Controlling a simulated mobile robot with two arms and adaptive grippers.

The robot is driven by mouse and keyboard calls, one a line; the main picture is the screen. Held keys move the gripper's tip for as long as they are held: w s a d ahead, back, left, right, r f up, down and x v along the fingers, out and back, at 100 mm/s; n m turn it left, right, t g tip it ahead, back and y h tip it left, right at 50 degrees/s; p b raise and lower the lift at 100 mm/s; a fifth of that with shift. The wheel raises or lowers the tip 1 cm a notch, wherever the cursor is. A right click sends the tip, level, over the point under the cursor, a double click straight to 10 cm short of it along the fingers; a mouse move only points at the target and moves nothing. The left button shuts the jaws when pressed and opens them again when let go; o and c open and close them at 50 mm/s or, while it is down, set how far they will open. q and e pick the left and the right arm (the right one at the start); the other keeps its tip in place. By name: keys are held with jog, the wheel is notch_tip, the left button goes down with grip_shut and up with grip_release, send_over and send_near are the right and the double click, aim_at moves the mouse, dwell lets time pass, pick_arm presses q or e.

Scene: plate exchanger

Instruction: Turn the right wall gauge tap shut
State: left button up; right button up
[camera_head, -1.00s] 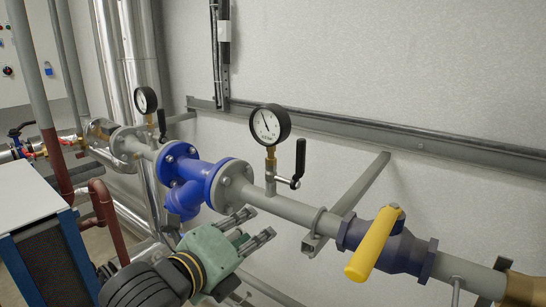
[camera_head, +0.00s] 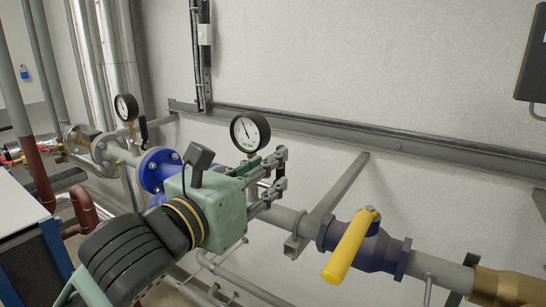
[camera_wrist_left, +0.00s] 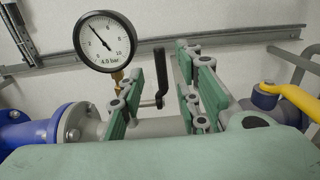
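The right wall gauge (camera_head: 250,132) is a round white dial with a black rim, above the grey pipe. It also shows in the left wrist view (camera_wrist_left: 105,42). Its tap handle (camera_wrist_left: 161,72) is a black upright lever, joined by a short metal stem to the gauge's fitting. My left gripper (camera_head: 278,176) is open in front of the gauge's fitting and hides most of the tap in the head view. In the left wrist view its fingers (camera_wrist_left: 160,85) stand on either side of the handle, with gaps visible; whether either touches cannot be told. My right gripper is not in view.
A yellow valve lever (camera_head: 350,246) sits on the pipe to the right. A blue pipe fitting (camera_head: 158,168) is left of my gripper. A second gauge (camera_head: 126,107) with a black tap handle is further left. A grey rail (camera_head: 340,138) runs along the wall behind.

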aim_at(279, 171)
pick_arm(q)
jog(key=shift+p+x, duration=0.45)
jog(key=shift+x, duration=1.2)
jog(key=shift+c, duration=0.3)
jog(key=shift+d, duration=0.1)
grip_shut()
